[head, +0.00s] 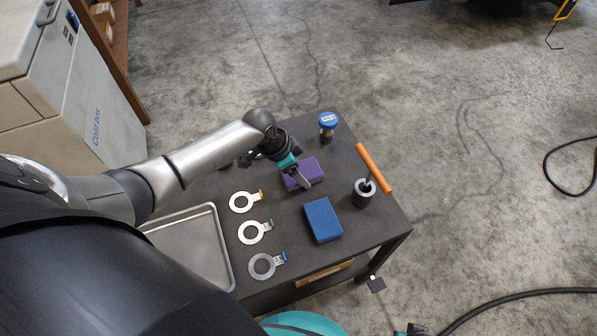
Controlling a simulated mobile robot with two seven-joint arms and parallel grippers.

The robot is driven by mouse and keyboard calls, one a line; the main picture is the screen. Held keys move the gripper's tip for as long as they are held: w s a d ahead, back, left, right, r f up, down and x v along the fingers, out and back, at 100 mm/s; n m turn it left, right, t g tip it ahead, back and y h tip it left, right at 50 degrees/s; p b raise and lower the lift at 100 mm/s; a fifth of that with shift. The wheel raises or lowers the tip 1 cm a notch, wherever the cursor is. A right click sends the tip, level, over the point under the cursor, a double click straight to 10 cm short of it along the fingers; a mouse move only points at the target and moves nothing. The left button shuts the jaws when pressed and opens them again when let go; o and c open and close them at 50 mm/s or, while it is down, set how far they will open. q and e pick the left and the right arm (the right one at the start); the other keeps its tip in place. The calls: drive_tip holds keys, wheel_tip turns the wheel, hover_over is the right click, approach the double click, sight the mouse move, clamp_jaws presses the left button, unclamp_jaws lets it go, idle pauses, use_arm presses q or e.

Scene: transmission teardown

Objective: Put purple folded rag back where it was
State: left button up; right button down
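The purple folded rag (313,168) lies on the dark table (361,234), toward its back, beyond a blue folded block or rag (322,219). My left arm reaches in from the left, and my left gripper (301,181) is over the purple rag's near left part, its fingers pointing down at it. The gripper covers part of the rag. I cannot tell whether the fingers are closed on it or whether it is lifted. A small teal and black part at the bottom edge looks like my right gripper (411,329), mostly cut off.
Three tagged metal rings (249,238) and a metal tray (226,250) are at the left. A blue-lidded jar (327,129) stands at the back corner. Floor beyond is open.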

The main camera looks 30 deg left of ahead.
use_arm(q)
drive_tip(key=shift+f, duration=0.2)
use_arm(e)
drive_tip(key=shift+w+r, duration=0.1)
drive_tip(key=shift+r, duration=0.05)
use_arm(q)
drive_tip(key=o, duration=1.1)
drive_tip(key=shift+c, duration=0.2)
use_arm(e)
drive_tip(key=shift+w+a+r, duration=0.1)
drive_tip(key=shift+r, duration=0.05)
